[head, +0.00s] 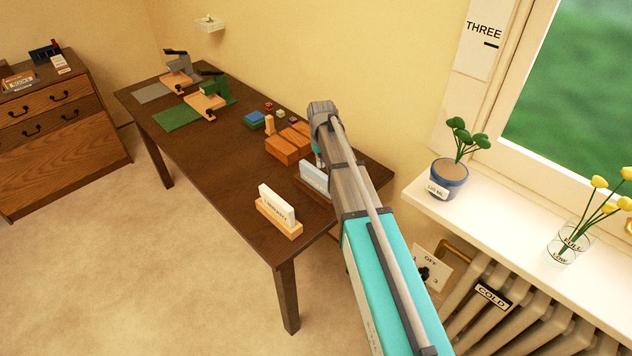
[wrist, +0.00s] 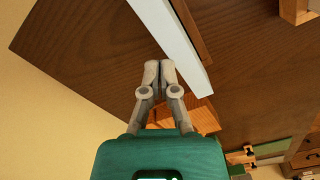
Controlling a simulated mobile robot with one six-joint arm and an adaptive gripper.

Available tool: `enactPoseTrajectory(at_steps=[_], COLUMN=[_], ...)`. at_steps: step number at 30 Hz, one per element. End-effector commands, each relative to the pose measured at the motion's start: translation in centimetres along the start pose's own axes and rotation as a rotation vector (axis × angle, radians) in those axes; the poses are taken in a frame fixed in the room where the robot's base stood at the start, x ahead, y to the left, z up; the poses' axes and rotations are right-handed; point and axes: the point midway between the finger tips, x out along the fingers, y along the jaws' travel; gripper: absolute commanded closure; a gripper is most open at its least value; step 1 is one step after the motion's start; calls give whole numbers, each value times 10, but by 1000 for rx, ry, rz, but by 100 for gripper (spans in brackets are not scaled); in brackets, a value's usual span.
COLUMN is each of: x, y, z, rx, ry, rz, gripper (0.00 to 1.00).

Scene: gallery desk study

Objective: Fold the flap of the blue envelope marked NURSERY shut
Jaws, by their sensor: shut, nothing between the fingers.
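A pale blue envelope (head: 314,177) stands in a wooden holder (head: 312,192) near the table's right end, partly hidden by my arm. I cannot read its marking or tell how its flap lies. In the wrist view a long pale blue-white strip (wrist: 172,38), seemingly this envelope from above, runs past my fingertips with a brown wooden strip along its right side. My gripper (wrist: 158,68) is shut and empty, its tips close to the left edge of the pale strip. I cannot tell if they touch. In the head view the fingertips are mostly hidden by my arm.
A white envelope (head: 277,205) stands in another wooden holder (head: 279,220) at the table's front edge. A plant pot (head: 449,178) stands on the windowsill to the right. The table's middle left (head: 205,155) is clear.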

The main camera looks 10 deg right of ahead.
Motion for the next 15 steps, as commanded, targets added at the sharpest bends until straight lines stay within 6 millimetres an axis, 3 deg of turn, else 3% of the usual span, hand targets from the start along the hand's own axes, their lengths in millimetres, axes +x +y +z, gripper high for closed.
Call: enactPoseTrajectory(at_steps=[15], x=[-1], y=[15], z=[-10], rx=[2], ry=[2], rz=[2], gripper=[100])
